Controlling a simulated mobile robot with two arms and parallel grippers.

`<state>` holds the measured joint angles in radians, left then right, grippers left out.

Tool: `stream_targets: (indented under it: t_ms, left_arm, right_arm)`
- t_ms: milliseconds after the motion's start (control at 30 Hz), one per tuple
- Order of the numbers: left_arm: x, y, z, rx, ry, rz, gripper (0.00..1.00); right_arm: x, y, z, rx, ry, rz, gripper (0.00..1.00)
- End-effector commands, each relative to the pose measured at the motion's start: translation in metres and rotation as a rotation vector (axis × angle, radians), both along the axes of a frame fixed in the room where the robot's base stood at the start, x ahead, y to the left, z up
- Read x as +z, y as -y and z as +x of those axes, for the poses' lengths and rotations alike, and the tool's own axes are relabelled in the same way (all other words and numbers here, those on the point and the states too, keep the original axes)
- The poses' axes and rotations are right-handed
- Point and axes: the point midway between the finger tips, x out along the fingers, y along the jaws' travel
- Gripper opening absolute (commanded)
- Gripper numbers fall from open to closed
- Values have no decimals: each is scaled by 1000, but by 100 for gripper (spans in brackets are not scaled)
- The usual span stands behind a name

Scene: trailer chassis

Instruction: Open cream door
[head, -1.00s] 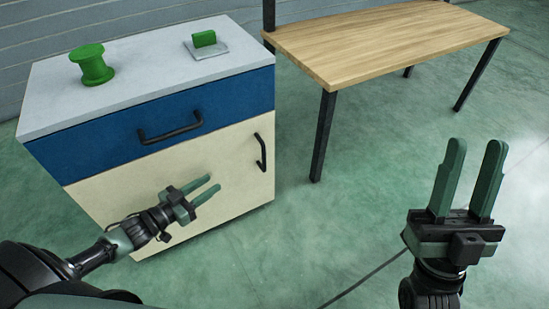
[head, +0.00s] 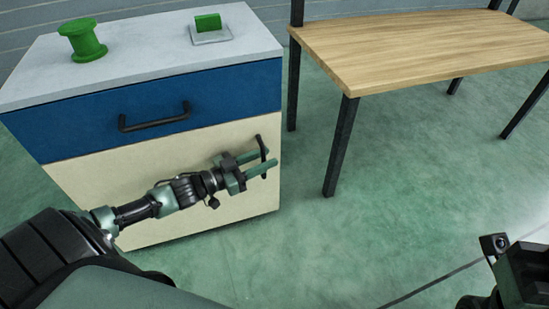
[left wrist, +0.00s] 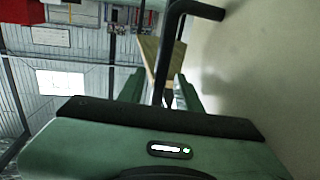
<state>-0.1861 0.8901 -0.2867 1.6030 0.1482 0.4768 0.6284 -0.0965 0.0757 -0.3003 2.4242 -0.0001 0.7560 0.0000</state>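The cream door (head: 130,190) is the lower front of the cabinet and sits closed. Its black upright handle (head: 261,148) is near the right edge. My left gripper (head: 261,163) is at the handle, its two green fingers apart, pointing right. In the left wrist view the black handle (left wrist: 168,50) runs between the open fingers (left wrist: 158,88), with the door surface (left wrist: 250,70) on the right. I cannot tell whether a finger touches the handle. My right gripper (head: 522,275) shows only partly at the lower right corner; its fingers are out of frame.
A blue drawer (head: 80,110) with a black handle is above the door. A green spool (head: 82,40) and a green block (head: 208,22) on a grey plate stand on the cabinet top (head: 140,55). A wooden table (head: 420,45) stands right; the floor (head: 400,220) before it is clear.

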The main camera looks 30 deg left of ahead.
Motion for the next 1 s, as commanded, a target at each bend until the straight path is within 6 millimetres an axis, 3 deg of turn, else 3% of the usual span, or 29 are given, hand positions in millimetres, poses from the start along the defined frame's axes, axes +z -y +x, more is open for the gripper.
stream_targets:
  t_ms: [200, 533, 667, 1000]
  left_arm:
    - [-1, 12, 22, -1, 1, 0, 34]
    - [0, 14, 25, 0, -1, 0, 34]
    - [0, 14, 25, 0, -1, 0, 0]
    - [0, 14, 25, 0, -1, 0, 0]
  right_arm:
    - [4, -1, -1, -2, 37, -3, 36]
    - [7, -1, -1, -2, 41, -4, 36]
    - [7, -1, -1, -2, 41, -4, 36]
    - [6, -2, -1, -2, 42, -5, 36]
